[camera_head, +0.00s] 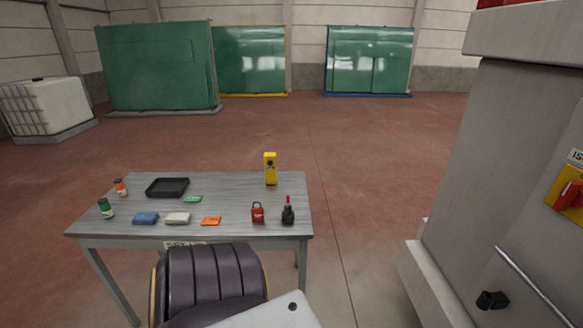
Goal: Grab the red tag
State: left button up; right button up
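No flat red tag is plain to see. The clearest red item on the table is a small red padlock-shaped piece (258,213) with a dark shackle, upright near the front right. A flat orange piece (211,220) lies to its left, and a small black bottle-like item (288,214) with a thin red top stands to its right. On the machine at the right, a red switch handle (569,196) sits on a yellow plate (560,213). Neither of my grippers is in view.
The grey table (230,185) also bears a black tray (167,187), a yellow device (270,168), blue and white pieces, a green card and two small bottles. Floor is clear between table and machine (490,170).

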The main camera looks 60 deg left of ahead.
aim_at(257, 213)
jog(key=u, duration=2.45)
